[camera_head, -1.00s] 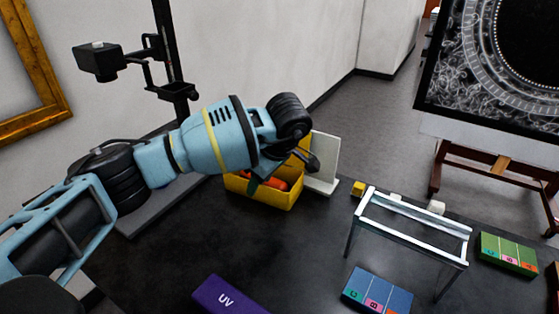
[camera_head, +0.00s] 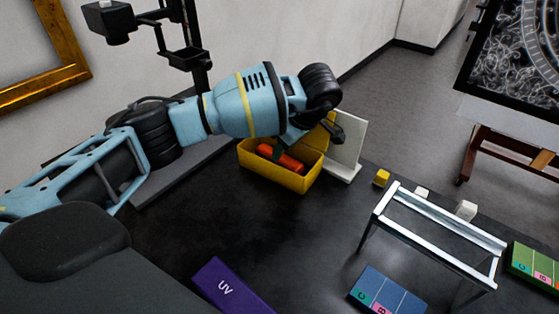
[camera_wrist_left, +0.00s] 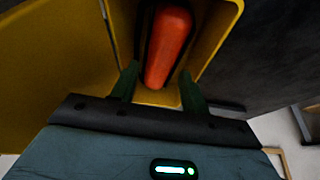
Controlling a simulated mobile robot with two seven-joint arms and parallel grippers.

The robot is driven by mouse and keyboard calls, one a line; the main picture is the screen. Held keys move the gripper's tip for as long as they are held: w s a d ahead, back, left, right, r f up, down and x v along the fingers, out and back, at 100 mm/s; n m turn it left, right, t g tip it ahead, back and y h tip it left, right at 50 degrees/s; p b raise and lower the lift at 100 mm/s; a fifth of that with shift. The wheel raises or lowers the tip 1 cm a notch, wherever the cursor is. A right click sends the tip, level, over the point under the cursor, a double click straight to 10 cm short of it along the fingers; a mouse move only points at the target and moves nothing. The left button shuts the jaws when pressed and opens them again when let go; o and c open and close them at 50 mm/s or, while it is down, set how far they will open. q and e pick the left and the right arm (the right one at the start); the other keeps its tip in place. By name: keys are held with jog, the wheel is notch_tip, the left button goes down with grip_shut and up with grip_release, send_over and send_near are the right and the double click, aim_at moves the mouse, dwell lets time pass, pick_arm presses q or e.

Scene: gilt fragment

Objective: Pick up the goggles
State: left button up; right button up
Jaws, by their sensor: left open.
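An orange-red object (camera_head: 290,162) lies inside a yellow open box (camera_head: 283,179) on the dark table; I cannot tell whether it is the goggles, and nothing else in view clearly looks like goggles. My left gripper (camera_head: 278,151) is over the back of the box, partly hidden by its own wrist. In the left wrist view the green fingers of my left gripper (camera_wrist_left: 160,82) are open, with the orange-red object (camera_wrist_left: 168,45) extending between and beyond them inside the yellow box (camera_wrist_left: 221,30). I cannot tell whether they touch it. My right gripper is not in view.
A white panel (camera_head: 347,148) stands behind the box. A metal frame stand (camera_head: 440,238) is to its right, with a yellow block (camera_head: 381,178) near it. A purple UV box (camera_head: 232,289) and a blue box (camera_head: 385,292) lie in front. The table between is clear.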

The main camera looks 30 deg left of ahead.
aim_at(282, 157)
pick_arm(q)
jog(key=x, duration=0.5)
jog(key=shift+d+f, duration=0.1)
jog(key=shift+d, duration=0.15)
jog(key=shift+s, duration=0.1)
jog(key=c, duration=0.6)
